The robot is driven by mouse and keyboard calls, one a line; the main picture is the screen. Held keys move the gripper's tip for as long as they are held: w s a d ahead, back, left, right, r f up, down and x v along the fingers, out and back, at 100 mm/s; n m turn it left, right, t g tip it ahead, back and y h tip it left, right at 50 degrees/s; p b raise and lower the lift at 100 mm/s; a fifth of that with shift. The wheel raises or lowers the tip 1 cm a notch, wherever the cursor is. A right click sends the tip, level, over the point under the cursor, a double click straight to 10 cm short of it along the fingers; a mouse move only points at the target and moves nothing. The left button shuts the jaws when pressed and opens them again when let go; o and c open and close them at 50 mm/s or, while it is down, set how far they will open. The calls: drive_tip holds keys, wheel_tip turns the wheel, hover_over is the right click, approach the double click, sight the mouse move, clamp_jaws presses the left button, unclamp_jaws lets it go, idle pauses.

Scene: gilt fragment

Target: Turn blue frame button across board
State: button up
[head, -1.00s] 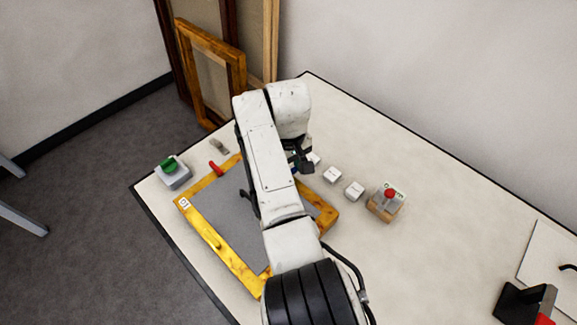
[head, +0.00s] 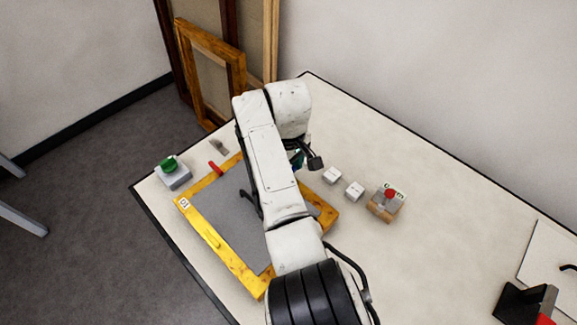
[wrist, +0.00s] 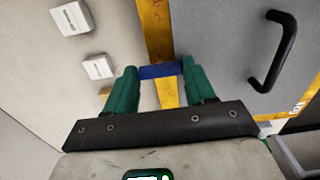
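The gilt frame (head: 215,243) lies on the table with a grey board (head: 225,212) inside it. The blue frame button (wrist: 160,71) shows in the wrist view as a short bar lying crosswise over the gilt rail. My arm hides it in the head view. My gripper (wrist: 160,67) has two green fingers, spread apart, with the blue bar spanning the gap between their tips. I cannot tell whether the tips touch it. A red button (head: 215,168) sits on the frame's far-left rail.
A black handle (wrist: 272,52) rises from the board, right of my fingers in the wrist view. White blocks (head: 332,175) and a red-knobbed device (head: 387,203) stand right of the frame. A grey box with a green knob (head: 169,165) stands left. The table's right side has free room.

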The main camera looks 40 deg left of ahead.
drive_tip(key=o, duration=0.4)
wheel_tip(320, 180, up, 11)
drive_tip(key=shift+f+b, duration=0.1)
drive_tip(key=shift+b, duration=0.45)
idle(0.5)
